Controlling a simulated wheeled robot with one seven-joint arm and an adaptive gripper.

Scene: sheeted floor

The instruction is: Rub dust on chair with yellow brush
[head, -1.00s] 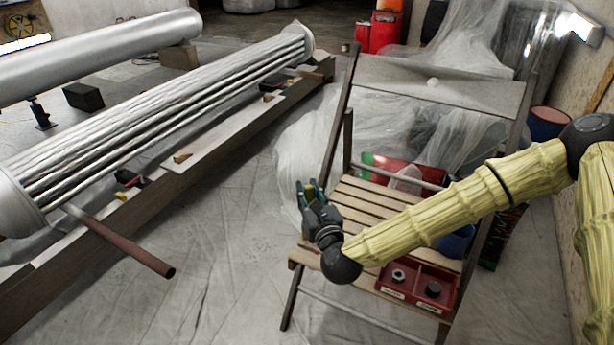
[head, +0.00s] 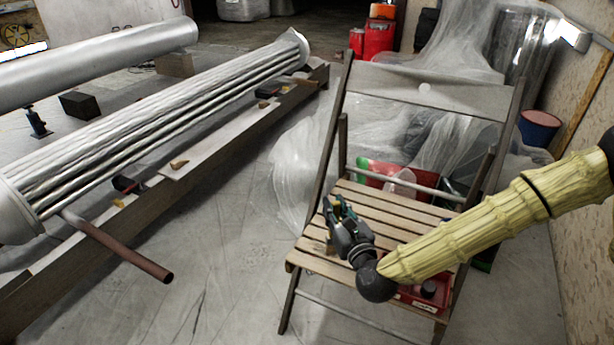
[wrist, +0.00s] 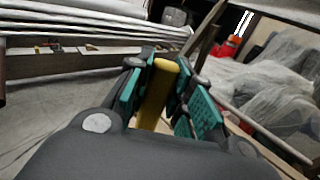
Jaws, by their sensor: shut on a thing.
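The wooden folding chair (head: 382,205) stands on the sheeted floor, its slatted seat facing up and its backrest behind. My gripper (head: 334,220) is over the left part of the seat. In the wrist view, the teal pads of my gripper (wrist: 167,97) are shut on the yellow handle of the brush (wrist: 158,92). The brush's bristles are hidden from both views. I cannot tell whether the brush touches the slats. No dust can be made out on the seat.
A red tray (head: 425,297) sits at the seat's front right, partly behind my arm. Plastic sheeting (head: 300,170) drapes behind and left of the chair. A long metal tube bundle (head: 180,115) on a beam lies to the left. Floor between is clear.

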